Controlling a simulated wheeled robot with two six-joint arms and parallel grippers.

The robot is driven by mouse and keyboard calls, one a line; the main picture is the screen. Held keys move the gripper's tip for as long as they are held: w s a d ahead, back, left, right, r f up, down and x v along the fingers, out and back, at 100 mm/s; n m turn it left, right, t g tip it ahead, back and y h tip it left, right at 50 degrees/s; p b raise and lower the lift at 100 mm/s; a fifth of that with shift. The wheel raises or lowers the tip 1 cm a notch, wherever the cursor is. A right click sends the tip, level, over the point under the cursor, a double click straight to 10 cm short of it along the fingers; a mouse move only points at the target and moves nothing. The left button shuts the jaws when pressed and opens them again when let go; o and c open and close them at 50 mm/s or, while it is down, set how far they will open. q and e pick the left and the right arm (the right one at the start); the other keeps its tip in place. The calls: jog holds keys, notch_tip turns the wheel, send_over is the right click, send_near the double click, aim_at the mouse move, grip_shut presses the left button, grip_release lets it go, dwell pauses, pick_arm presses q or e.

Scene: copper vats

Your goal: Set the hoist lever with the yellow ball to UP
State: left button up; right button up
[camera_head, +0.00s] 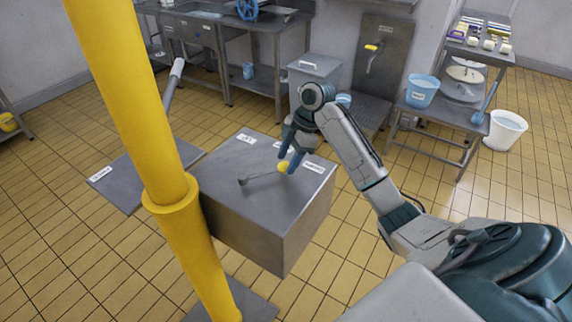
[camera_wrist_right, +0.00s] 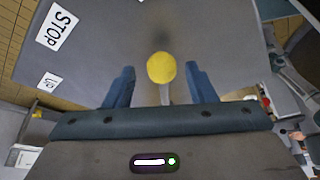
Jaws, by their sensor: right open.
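The hoist lever is a thin grey rod with a yellow ball (camera_head: 284,167) at its end, on top of a grey metal box (camera_head: 250,215). In the head view the rod slants from a pivot at the left of the top towards the ball at the right. My right gripper (camera_head: 290,160) is open at the ball. In the right wrist view the yellow ball (camera_wrist_right: 161,67) lies between the two blue fingers, with gaps on both sides. My left gripper is out of view.
A yellow post (camera_head: 135,110) stands close in front, left of the box. A grey plate with a pale-handled lever (camera_head: 174,80) lies behind it. A bench with buckets (camera_head: 421,91) stands at the right. Tiled floor is open around the box.

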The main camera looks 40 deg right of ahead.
jog(key=shift+s+a+f, duration=0.1)
jog(key=shift+a+f, duration=0.15)
jog(key=shift+f, duration=0.3)
jog(key=shift+c, duration=0.8)
grip_shut()
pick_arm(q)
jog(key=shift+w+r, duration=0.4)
